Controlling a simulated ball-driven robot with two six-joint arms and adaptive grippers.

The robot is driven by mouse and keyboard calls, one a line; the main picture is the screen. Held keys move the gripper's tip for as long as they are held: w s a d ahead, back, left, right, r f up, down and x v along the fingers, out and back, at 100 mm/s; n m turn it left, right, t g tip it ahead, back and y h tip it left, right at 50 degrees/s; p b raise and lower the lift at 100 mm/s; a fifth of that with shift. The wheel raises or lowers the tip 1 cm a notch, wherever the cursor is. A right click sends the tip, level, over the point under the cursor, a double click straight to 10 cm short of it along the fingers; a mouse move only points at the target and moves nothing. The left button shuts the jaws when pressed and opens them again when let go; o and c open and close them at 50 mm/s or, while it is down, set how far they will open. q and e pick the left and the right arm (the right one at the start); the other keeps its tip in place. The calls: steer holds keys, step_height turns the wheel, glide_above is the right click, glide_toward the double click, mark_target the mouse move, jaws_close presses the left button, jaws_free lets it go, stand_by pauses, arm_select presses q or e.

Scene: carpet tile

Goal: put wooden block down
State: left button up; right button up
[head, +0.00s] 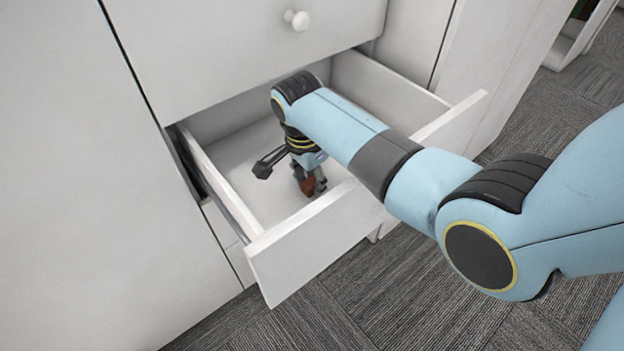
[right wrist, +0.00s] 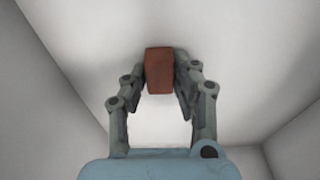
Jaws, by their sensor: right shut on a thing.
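The wooden block (head: 307,186) is reddish brown and shows small in the head view, low inside the open white drawer (head: 245,172). My right gripper (head: 313,181) reaches down into the drawer and is shut on the block. In the right wrist view the block (right wrist: 159,71) sits between the two fingertips of the gripper (right wrist: 160,75), with the pale drawer floor behind it. I cannot tell whether the block touches the floor. My arm hides part of the drawer's far right side. My left gripper is in neither view.
The drawer's front panel (head: 310,243) and side walls surround the gripper. A closed drawer with a white knob (head: 298,20) is above. The drawer floor around the block looks empty. Grey carpet (head: 400,300) lies below, and an open shelf (head: 577,35) stands at the far right.

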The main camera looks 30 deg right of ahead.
mark_target(306, 184)
steer(key=o, duration=0.8)
steer(key=shift+o, duration=0.2)
step_height(306, 184, up, 12)
steer(key=a+p, duration=0.1)
steer(key=p, duration=0.1)
steer(key=shift+a+p, duration=0.25)
steer(key=shift+p, duration=0.15)
